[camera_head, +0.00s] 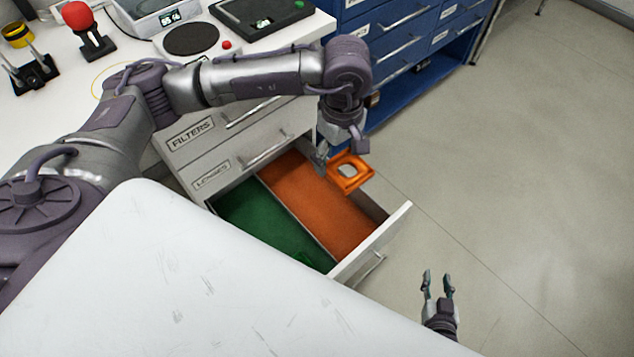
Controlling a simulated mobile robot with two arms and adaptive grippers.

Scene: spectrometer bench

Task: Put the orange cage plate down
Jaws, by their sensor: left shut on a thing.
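The orange cage plate (337,184), a square frame with a central opening, hangs from my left gripper (338,160). That gripper is shut on it and points down. The plate appears over the right side of an open drawer (403,212); its exact height is hard to tell. The drawer has an orange compartment (318,205) on the right and a green compartment (255,220) on the left. My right gripper (438,284) is open and empty, in front of the drawer at lower right, over the floor.
Drawers labelled FILTERS (192,132) and LENSES (212,174) sit above the open one. A blue cabinet (400,62) stands behind. A large white surface (180,280) hides the front left. The bench holds a balance (192,40) and a red-topped item (78,16). Floor at right is clear.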

